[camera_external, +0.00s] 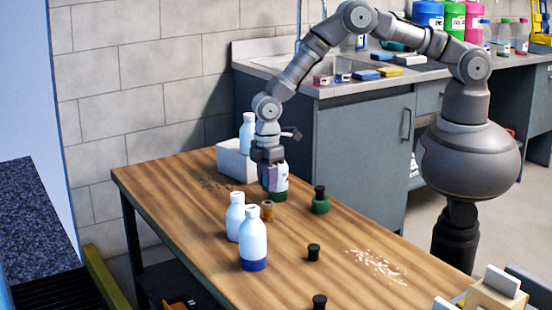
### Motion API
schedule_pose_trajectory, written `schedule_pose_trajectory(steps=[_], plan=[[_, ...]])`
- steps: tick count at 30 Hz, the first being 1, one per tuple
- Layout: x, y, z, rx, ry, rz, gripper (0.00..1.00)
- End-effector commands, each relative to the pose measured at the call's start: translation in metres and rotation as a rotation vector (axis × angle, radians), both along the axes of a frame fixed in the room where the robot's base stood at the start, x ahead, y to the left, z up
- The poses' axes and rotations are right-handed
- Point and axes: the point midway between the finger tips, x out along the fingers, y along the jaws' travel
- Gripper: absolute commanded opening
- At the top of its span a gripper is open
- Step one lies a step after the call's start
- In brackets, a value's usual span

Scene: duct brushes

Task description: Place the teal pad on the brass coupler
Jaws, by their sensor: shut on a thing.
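My gripper (268,160) points down over the far part of the wooden table. It is shut on a small lavender-grey piece (269,178) that hangs below the jaws. I cannot tell whether this piece is the teal pad, and I see no clearly teal pad elsewhere. A small brown-orange cylinder (267,211), which looks like the brass coupler, stands on the table just below the held piece in the picture. The two look apart. A white bottle with a dark green base (281,183) is right beside the held piece, partly hidden by it.
On the wooden table (190,217) two white bottles (253,240) stand in front of the coupler. A black-knobbed green-based piece (320,202) stands to the right. A white box (233,160) is behind. Black knobs (313,252) and pale scraps (377,266) lie nearer the front.

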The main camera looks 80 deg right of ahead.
Motion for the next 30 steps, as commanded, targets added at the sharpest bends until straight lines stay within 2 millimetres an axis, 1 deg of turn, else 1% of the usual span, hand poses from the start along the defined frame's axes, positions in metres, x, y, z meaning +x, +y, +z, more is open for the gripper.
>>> schedule_pose_trajectory(steps=[2,5,7,9,15,19,20,21,22,23,30], plan=[[0.002,0.001,-0.003,0.000,0.000,0.000,0.08],[0.002,0.001,-0.017,0.000,0.001,0.001,0.08],[0.002,0.001,-0.030,0.000,0.001,0.001,0.08],[0.002,0.001,-0.036,0.000,0.000,0.001,0.08],[0.002,0.001,-0.034,0.001,-0.001,0.001,0.08],[0.002,0.001,-0.038,0.000,0.000,0.001,0.08],[0.002,0.001,-0.037,0.000,0.000,0.001,0.42],[0.002,0.001,-0.037,0.000,0.000,0.001,0.51],[0.002,0.001,-0.037,0.000,0.000,0.001,0.58],[0.002,0.001,-0.037,0.000,0.000,0.001,0.63],[0.002,0.001,-0.037,0.001,-0.001,0.001,0.63]])
